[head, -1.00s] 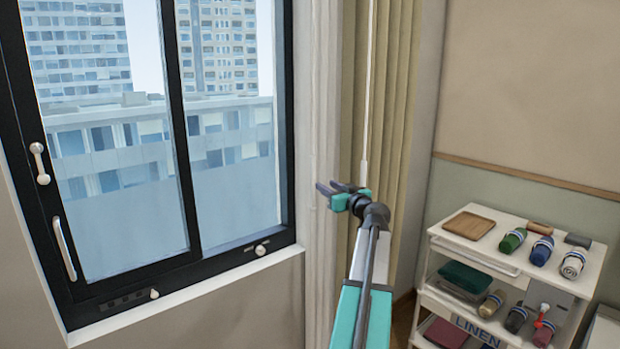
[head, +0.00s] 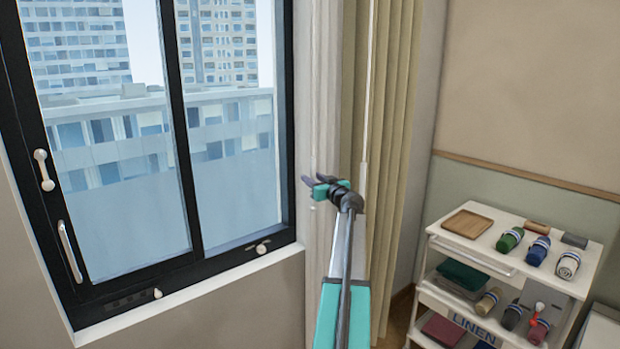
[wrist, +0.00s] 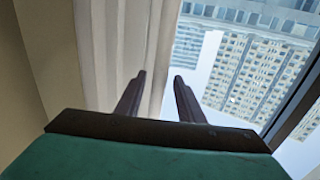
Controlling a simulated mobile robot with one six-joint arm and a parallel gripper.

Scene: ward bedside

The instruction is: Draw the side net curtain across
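The white net curtain (head: 325,90) hangs gathered in a narrow upright bunch at the right side of the window. It also shows in the wrist view (wrist: 110,45), left of the window glass. My gripper (head: 306,183) is in front of the bunch's lower part, its fingers pointing left. In the wrist view the two fingers (wrist: 159,76) stand apart with nothing clearly held. The curtain's right edge appears between the fingertips there; I cannot tell whether they touch it.
A beige curtain (head: 395,130) hangs to the right, with a thin white rod (head: 367,100) before it. The dark-framed window (head: 185,150) has handles at left. A linen trolley (head: 505,265) with rolls and folded cloths stands at lower right.

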